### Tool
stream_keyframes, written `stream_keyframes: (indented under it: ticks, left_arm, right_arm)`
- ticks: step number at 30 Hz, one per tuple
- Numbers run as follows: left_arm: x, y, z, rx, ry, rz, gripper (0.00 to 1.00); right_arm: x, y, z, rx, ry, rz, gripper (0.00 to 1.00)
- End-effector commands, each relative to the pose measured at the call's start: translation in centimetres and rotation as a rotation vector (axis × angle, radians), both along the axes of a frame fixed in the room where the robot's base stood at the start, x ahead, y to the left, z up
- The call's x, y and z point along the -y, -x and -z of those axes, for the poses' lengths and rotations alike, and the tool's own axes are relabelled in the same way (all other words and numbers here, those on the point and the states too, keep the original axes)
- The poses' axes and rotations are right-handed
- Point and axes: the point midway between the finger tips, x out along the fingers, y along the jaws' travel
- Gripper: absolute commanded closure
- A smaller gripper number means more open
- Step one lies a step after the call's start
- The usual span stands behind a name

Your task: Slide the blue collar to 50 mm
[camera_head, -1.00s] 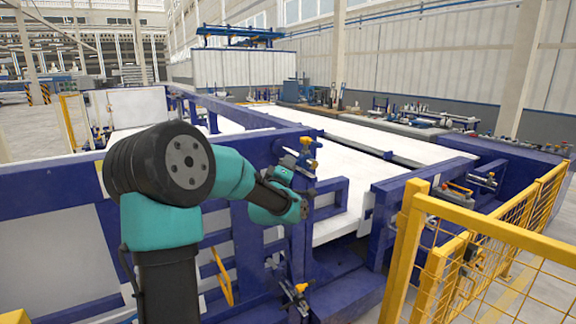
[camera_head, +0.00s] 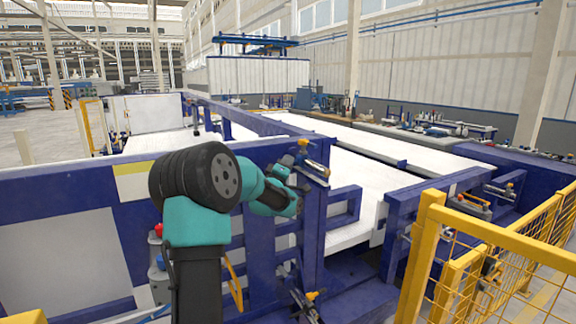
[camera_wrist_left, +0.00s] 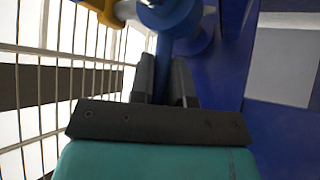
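My left gripper (camera_head: 300,168) is by the fixture with a yellow-orange knob (camera_head: 303,142) on the blue frame's upright. In the left wrist view its two dark fingers (camera_wrist_left: 163,78) stand apart, with a strip of blue between them. I cannot tell whether they touch it. A rounded blue part (camera_wrist_left: 172,14) lies just beyond the fingertips and may be the blue collar. Another round blue piece (camera_wrist_left: 198,42) is beside it. A yellow part (camera_wrist_left: 104,10) is at upper left. No 50 mm mark is readable. My right gripper is not in view.
A yellow mesh fence (camera_head: 500,250) stands at the right front. The blue frame (camera_head: 230,160) surrounds white flat beds (camera_head: 365,180). A second fixture with an orange knob (camera_head: 311,296) is low on the frame. A red-topped device (camera_head: 158,230) stands left of my arm.

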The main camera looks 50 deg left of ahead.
Motion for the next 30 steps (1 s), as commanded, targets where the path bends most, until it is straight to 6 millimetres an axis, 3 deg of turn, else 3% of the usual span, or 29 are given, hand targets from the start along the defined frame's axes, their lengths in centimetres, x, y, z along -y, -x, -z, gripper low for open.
stream_keyframes:
  ticks: [7, 20, 30]
  left_arm:
    - [0.0, 0.0, 0.0, 0.0, 0.0, 0.0, 0.59]
    - [0.3, 0.7, 0.3, -0.002, 0.0, -0.001, 0.59]
    - [2.5, 4.6, 2.2, -0.002, 0.0, 0.0, 0.59]
  right_arm:
    - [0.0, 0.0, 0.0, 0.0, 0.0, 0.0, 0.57]
    - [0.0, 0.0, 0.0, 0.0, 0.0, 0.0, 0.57]
    - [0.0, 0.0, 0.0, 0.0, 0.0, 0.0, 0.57]
